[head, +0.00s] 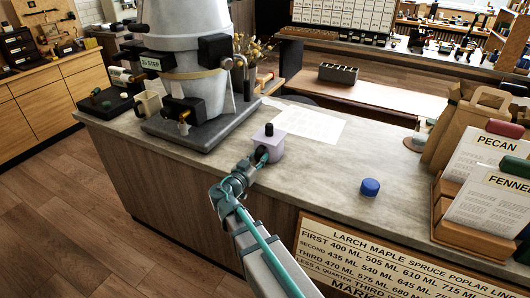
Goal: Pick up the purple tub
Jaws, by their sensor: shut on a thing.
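The purple tub (274,143) is a pale lilac, squarish tub with a dark knob on top. It is upright at the counter, right of the large grey dispenser's base. My gripper (262,155) reaches it from the front left and is shut on its near side. The gripper and a dark part hide some of the tub's front. I cannot tell whether the tub's bottom touches the counter.
The grey dispenser (190,95) stands close behind left on a dark base. A paper sheet (310,124) lies behind the tub. A blue cap (370,187) sits to the right. Card holders (468,228) and paper bags (470,120) stand far right. The middle counter (325,165) is clear.

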